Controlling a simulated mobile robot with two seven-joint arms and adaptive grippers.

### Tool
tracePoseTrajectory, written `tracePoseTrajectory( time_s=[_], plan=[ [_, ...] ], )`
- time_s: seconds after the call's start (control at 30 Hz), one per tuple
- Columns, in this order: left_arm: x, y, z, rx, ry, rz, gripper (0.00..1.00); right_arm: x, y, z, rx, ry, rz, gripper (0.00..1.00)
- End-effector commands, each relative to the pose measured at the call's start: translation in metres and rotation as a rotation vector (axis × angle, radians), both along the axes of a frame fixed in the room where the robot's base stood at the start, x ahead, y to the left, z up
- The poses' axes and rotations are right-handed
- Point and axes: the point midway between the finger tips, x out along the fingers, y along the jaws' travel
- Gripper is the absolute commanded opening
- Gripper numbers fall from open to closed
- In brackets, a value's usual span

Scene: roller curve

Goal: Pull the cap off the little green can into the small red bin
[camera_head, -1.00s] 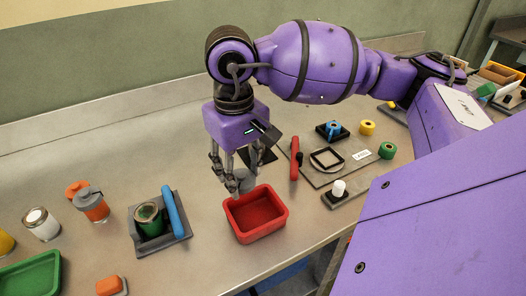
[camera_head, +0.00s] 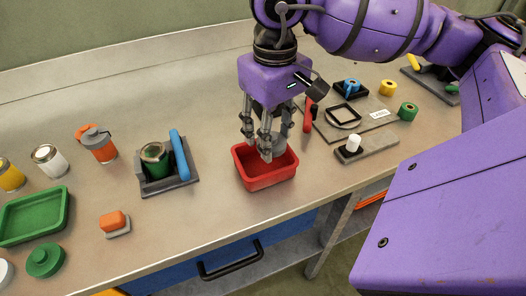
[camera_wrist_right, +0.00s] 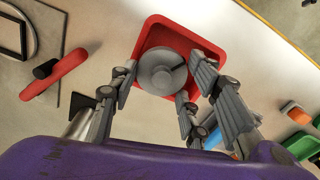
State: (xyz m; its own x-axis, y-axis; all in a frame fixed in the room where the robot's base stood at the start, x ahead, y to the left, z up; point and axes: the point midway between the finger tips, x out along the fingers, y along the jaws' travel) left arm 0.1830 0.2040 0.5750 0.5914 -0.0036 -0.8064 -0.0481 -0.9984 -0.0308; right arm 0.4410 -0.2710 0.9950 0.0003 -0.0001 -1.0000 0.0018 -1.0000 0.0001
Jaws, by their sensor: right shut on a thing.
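The little green can (camera_head: 157,166) stands upright in a grey holder (camera_head: 180,187) left of the bin; its top shows a metal rim with a dark green inside. My right gripper (camera_head: 262,148) points down over the small red bin (camera_head: 268,181). It is shut on a round grey cap (camera_wrist_right: 160,72), with its fingers around the cap in the right wrist view. The cap is over the bin's opening, and the fingertips look level with the rim or a little lower. I cannot tell whether the cap touches the floor of the bin. My left gripper is not in view.
A blue bar (camera_head: 179,154) stands at the holder's right side. An orange block (camera_head: 114,222), a green tray (camera_head: 36,213) and other cans are at the left. A red-handled tool (camera_head: 308,115) and a grey plate (camera_head: 360,125) lie right of the bin. The table's front edge is close.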

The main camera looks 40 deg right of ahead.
Motion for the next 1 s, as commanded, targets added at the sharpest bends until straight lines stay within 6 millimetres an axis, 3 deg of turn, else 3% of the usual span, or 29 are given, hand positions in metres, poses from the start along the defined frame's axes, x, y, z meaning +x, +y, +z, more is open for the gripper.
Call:
tracePoseTrajectory(
  time_s=[0.33, 0.37, 0.5, 0.83, 1.0],
  plan=[
    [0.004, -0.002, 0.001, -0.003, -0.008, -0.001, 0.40, 0.000, 0.000, -0.006, -0.001, -0.001, -0.001, 0.30],
    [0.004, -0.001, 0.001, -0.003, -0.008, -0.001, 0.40, 0.000, 0.000, -0.006, -0.001, -0.001, -0.001, 0.46],
    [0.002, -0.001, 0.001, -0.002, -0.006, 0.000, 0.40, 0.000, 0.000, -0.006, 0.000, -0.001, -0.001, 0.64],
    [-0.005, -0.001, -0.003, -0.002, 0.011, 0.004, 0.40, 0.000, 0.000, -0.005, 0.000, -0.001, -0.001, 0.65],
    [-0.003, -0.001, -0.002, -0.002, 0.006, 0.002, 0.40, 0.001, 0.000, 0.012, -0.001, -0.004, -0.001, 0.65]
  ],
)
